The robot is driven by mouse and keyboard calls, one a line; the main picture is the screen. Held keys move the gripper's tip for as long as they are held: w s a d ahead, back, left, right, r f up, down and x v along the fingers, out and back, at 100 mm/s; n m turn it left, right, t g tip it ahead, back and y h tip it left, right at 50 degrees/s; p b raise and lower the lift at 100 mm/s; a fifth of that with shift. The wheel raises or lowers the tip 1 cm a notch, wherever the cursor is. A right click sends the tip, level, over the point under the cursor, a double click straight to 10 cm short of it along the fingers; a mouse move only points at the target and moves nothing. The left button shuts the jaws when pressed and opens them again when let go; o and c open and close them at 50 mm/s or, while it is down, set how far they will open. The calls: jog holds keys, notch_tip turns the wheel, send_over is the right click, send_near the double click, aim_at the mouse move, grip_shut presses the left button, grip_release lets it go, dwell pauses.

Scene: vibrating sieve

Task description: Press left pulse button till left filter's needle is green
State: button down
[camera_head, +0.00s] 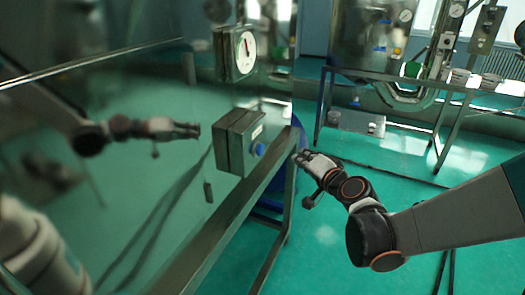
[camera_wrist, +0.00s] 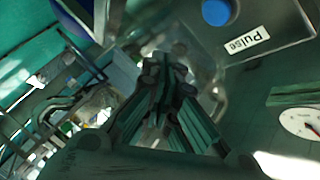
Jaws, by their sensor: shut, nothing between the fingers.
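The blue pulse button (camera_head: 260,150) is on the side of a grey metal box (camera_head: 237,140) mounted on a shiny steel panel. In the wrist view the button (camera_wrist: 216,12) is at the top edge, beside a white label (camera_wrist: 246,43) reading "Pulse". A round white gauge (camera_head: 245,52) sits above the box; its needle looks reddish and the scale is too small to read. It also shows at the wrist view's right edge (camera_wrist: 305,122). My gripper (camera_head: 301,157) is shut and empty, right of the button and apart from it. It also shows mid-view in the wrist view (camera_wrist: 166,68).
The steel panel (camera_head: 120,110) fills the left side and mirrors my arm. A metal frame rail (camera_head: 240,200) runs below the box. Another steel machine (camera_head: 375,40) on a legged stand is at the back. The green floor (camera_head: 320,235) is open around my arm.

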jog(key=w+a, duration=0.2)
jog(key=a, duration=0.5)
jog(key=shift+w+a, duration=0.25)
jog(key=shift+w, duration=0.1)
jog(key=shift+a, duration=0.2)
dwell(1.1)
jog(key=shift+w+a, duration=0.15)
jog(key=shift+w+a, duration=0.15)
jog(key=shift+a, duration=0.35)
dwell(0.8)
dwell(0.4)
jog(key=shift+s+d, duration=0.35)
jog(key=shift+d, duration=0.5)
jog(key=shift+d, duration=0.1)
jog(key=d, duration=0.1)
jog(key=s+d, duration=0.1)
jog(key=d, duration=0.2)
jog(key=shift+s+d+b, duration=0.25)
jog(key=shift+s+b, duration=0.05)
jog(key=shift+b, duration=0.1)
